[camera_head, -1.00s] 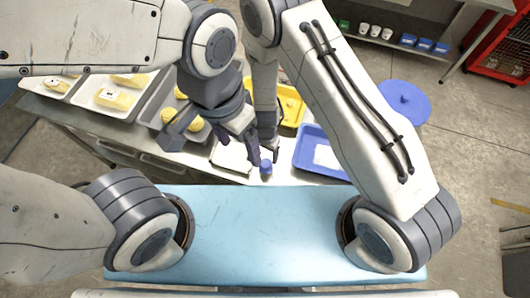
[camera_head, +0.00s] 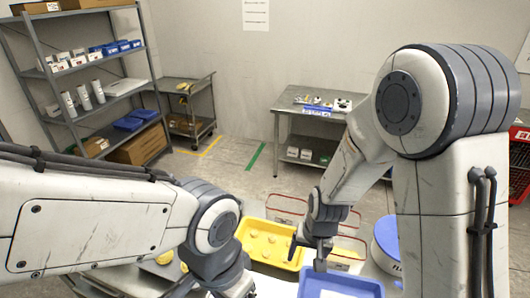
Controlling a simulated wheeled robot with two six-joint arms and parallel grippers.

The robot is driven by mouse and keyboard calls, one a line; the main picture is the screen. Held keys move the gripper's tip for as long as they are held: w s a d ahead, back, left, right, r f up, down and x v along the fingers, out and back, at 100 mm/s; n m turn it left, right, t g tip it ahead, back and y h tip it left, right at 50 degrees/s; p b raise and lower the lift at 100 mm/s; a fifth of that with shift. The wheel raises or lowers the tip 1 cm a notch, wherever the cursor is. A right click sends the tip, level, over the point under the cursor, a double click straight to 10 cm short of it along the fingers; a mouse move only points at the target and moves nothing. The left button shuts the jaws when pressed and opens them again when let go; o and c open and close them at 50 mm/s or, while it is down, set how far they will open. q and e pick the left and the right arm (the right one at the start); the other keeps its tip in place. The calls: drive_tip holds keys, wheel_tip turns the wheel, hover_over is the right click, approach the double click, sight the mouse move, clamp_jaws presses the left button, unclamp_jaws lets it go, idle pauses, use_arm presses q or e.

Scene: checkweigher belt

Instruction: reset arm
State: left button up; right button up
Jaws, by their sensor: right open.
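My right gripper (camera_head: 307,257) hangs at the end of the right arm, over the edges of the yellow tray (camera_head: 246,232) and the blue tray (camera_head: 308,276). It is open and nothing shows between its fingers. My left arm comes in from the left, and its gripper is hidden below its wrist at the bottom of the view. The yellow tray holds several small pale yellow pieces. The blue tray is partly cut off by the bottom edge.
A grey shelf rack (camera_head: 62,130) with boxes stands at the back left, with a small cart (camera_head: 190,110) beside it. A steel table (camera_head: 290,125) stands at the back. A round blue lid (camera_head: 386,236) is right of the trays. The floor in between is clear.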

drive_tip(key=s+d+r+n+t, duration=0.1)
drive_tip(key=s+d+r+n, duration=0.1)
drive_tip(key=s+d+r, duration=0.45)
drive_tip(key=s+a+f+n+g+b, duration=0.2)
drive_tip(key=s+a+f+n+b, duration=0.5)
drive_tip(key=b, duration=1.1)
drive_tip(key=s+a+f, duration=0.4)
drive_tip(key=a, duration=0.1)
drive_tip(key=shift+s+f+n+g+b, duration=0.25)
drive_tip(key=shift+s+n+g+b, duration=0.05)
drive_tip(key=shift+b, duration=0.1)
